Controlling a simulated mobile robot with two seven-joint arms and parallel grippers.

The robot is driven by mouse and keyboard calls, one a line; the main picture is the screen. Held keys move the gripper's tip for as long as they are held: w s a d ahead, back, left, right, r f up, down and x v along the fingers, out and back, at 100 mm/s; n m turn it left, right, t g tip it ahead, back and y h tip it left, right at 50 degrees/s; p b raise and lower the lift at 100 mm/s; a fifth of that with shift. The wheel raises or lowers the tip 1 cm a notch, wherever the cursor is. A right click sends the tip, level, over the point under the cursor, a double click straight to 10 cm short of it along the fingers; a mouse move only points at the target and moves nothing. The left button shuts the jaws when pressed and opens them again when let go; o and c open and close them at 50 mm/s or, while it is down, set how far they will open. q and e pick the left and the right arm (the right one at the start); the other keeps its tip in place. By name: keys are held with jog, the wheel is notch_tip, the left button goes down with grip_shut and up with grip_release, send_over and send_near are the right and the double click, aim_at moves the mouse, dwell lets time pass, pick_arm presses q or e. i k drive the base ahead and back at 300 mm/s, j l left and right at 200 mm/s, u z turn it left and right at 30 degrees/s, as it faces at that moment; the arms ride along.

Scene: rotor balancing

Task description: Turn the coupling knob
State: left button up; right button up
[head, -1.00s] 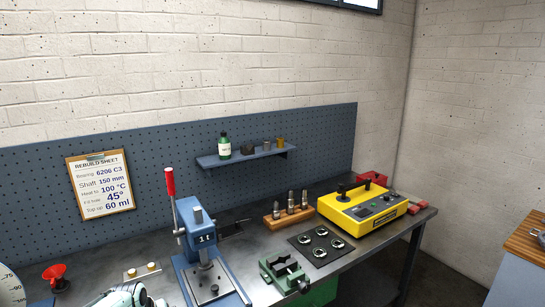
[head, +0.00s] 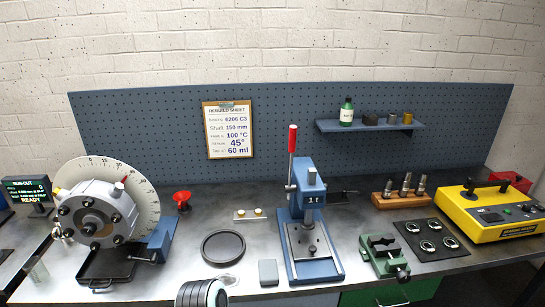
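A round grey housing (head: 103,210) with several dark bolts stands on the bench at the left, in front of a pale dial plate (head: 146,190) with degree marks. A dark round hub (head: 90,226) sits at the middle of its front face; I cannot tell for sure whether this is the coupling knob. A small plug sticks out at the housing's upper right. Neither gripper shows; only a dark ringed part, probably of my arm, shows at the bottom edge.
A black tray (head: 104,278) lies under the housing. A run-out display (head: 27,190) reads READY.

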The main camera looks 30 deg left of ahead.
aim_at(89, 229)
jog(key=j+u, duration=0.1)
jog(key=u, duration=1.95)
jog(key=j, duration=0.1)
